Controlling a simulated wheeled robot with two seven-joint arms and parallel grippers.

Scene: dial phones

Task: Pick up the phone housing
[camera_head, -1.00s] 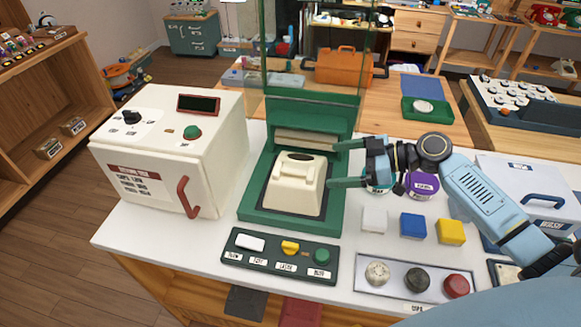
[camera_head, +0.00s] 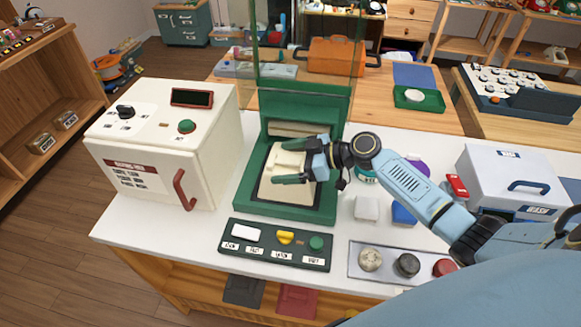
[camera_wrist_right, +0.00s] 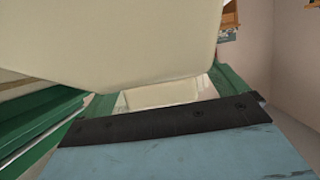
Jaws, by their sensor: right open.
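The cream phone housing (camera_head: 290,188) sits in the green press (camera_head: 243,205), partly hidden behind my right gripper. My right gripper (camera_head: 282,161) is open, with its two green fingers over the upper part of the housing. In the right wrist view, a large cream surface, the housing (camera_wrist_right: 120,45), fills the upper part close to the camera. I cannot tell whether the fingers touch it. My left gripper is not in view.
A white oven-like box (camera_head: 215,130) with a red handle stands left of the press. A button panel (camera_head: 275,244) lies in front. Coloured blocks, a tray of round caps (camera_head: 388,264) and a white case (camera_head: 515,180) are to the right. Clear guard panels rise behind the housing.

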